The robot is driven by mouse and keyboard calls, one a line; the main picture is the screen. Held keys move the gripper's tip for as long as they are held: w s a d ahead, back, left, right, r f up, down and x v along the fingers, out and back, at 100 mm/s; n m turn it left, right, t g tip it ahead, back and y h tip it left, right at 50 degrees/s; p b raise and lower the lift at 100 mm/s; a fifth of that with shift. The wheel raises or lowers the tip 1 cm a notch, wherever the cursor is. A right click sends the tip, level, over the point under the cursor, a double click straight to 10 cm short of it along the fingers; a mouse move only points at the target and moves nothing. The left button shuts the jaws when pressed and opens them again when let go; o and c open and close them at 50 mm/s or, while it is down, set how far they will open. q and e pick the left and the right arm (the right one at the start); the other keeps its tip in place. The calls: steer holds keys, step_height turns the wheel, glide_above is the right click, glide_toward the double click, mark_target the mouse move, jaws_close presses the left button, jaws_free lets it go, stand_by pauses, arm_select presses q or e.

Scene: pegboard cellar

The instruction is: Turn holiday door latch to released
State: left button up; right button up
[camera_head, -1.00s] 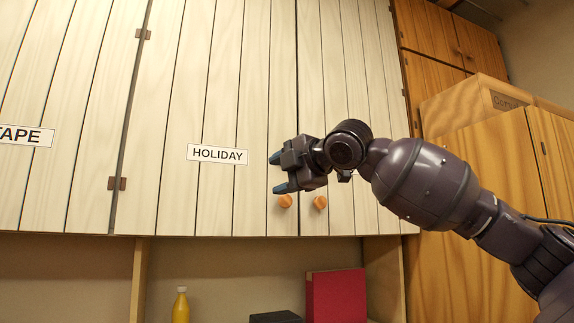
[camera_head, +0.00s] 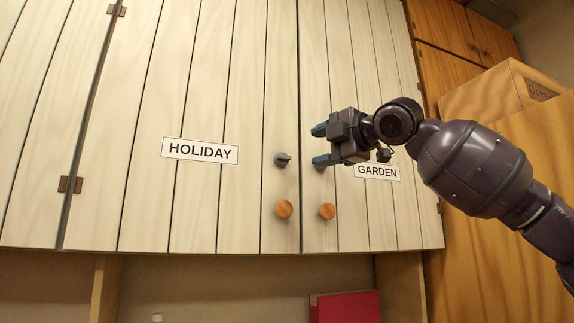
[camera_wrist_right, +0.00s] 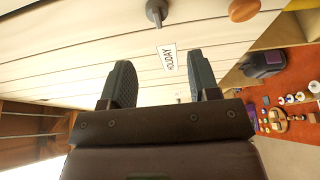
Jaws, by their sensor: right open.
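The holiday door (camera_head: 215,200) is a pale plank door with a HOLIDAY label (camera_head: 200,151). Its latch (camera_head: 283,159) is a small dark grey turn piece near the door's right edge, above a round orange wooden knob (camera_head: 284,209). My right gripper (camera_head: 318,145) is open and empty, right of the latch, in front of the GARDEN door (camera_head: 345,220). Its fingers point left and partly hide a dark piece behind them. In the right wrist view, the open fingers (camera_wrist_right: 160,85) show below the latch (camera_wrist_right: 156,12), apart from it. My left gripper is not in view.
The GARDEN label (camera_head: 377,172) and a second knob (camera_head: 326,211) are on the right door. A red box (camera_head: 345,306) stands on the shelf below. Brown wooden cabinets and a carton (camera_head: 500,90) are at the right. The space before the HOLIDAY door is clear.

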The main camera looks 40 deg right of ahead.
mark_target(284, 157)
steer(key=w, duration=0.3)
steer(key=w+a, duration=0.1)
steer(key=w, duration=0.6)
steer(key=shift+w+a+r+p, duration=0.15)
steer(key=shift+w+a+p, duration=0.1)
steer(key=shift+a+p, duration=0.15)
steer(key=c, duration=0.9)
